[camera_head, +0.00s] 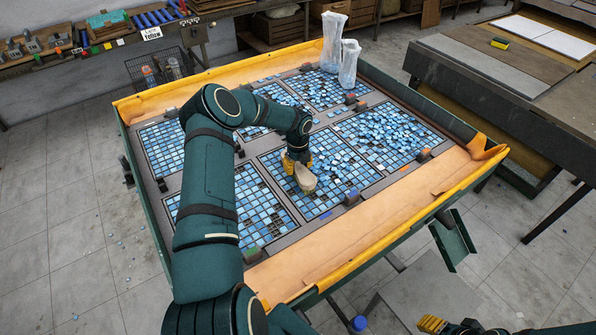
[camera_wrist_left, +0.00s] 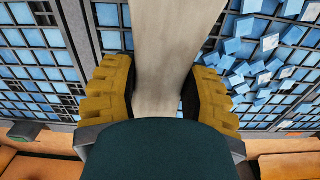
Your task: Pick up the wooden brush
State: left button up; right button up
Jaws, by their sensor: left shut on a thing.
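The wooden brush (camera_head: 305,179) shows as a pale, rounded piece at my left gripper, over the front middle mosaic panel in the head view. In the left wrist view the brush (camera_wrist_left: 163,60) is a broad pale wooden strip. My left gripper (camera_head: 296,163) is shut on it, with a yellow ridged finger on each side; it also shows in the left wrist view (camera_wrist_left: 158,95). The rest of the brush is hidden by the gripper, and I cannot tell whether it touches the tiles. My right gripper (camera_head: 432,324) shows only partly at the bottom right, away from the table.
The mosaic table (camera_head: 330,250) has a raised yellow and green rim and several tile grids. Loose blue tiles (camera_head: 385,135) are heaped on the right panels. Two clear bags (camera_head: 340,55) stand at the back edge. A dark workbench (camera_head: 500,75) stands to the right.

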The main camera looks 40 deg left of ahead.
aim_at(298, 166)
pick_arm(q)
jog(key=shift+r, duration=5)
jog(key=o, duration=0.5)
jog(key=shift+c, duration=0.2)
jog(key=c, duration=0.3)
jog(key=shift+c, duration=0.2)
jog(key=shift+d, duration=0.1)
